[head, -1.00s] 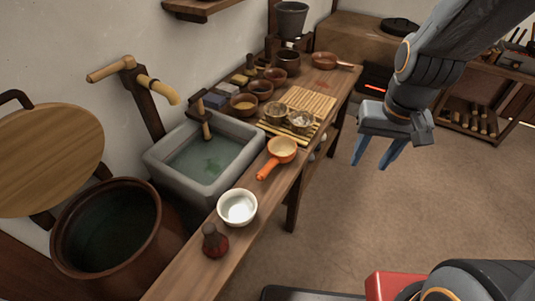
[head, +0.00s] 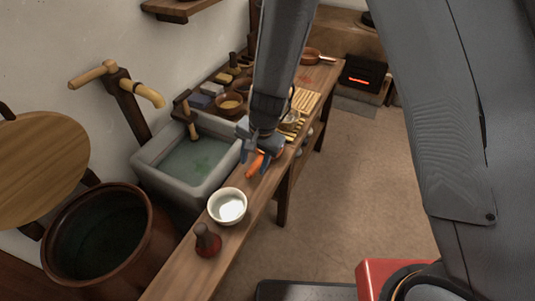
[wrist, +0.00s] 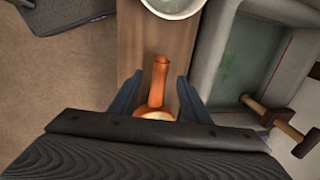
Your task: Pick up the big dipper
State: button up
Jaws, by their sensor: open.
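The orange dipper (head: 257,164) lies on the narrow wooden bench beside the stone basin, its handle pointing toward the white bowl. My gripper (head: 258,158) is above it, and my arm hides most of its cup in the head view. In the wrist view the dipper's handle (wrist: 158,82) shows between the two blue fingers of my gripper (wrist: 155,98). The fingers stand apart on either side of the dipper, and neither is seen touching it. Part of the cup is hidden behind my gripper body in the wrist view.
The white bowl (head: 227,206) and a dark red bottle-shaped thing (head: 207,241) stand on the near bench. The water-filled stone basin (head: 150,160) with its wooden spout is close on the left. A slatted mat (head: 305,101) and small bowls lie farther back. Floor is clear right of the bench.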

aim_at(252, 169)
jog(key=shift+w+a+f, duration=0.1)
jog(key=shift+a+f, duration=0.05)
jog(key=shift+f, duration=0.7)
jog(key=shift+a+f, duration=0.2)
jog(key=shift+f, duration=0.7)
jog(key=shift+w+a+f, duration=0.1)
jog(key=shift+a+f, duration=0.05)
jog(key=shift+f, duration=0.7)
jog(key=shift+s, duration=0.1)
grip_shut()
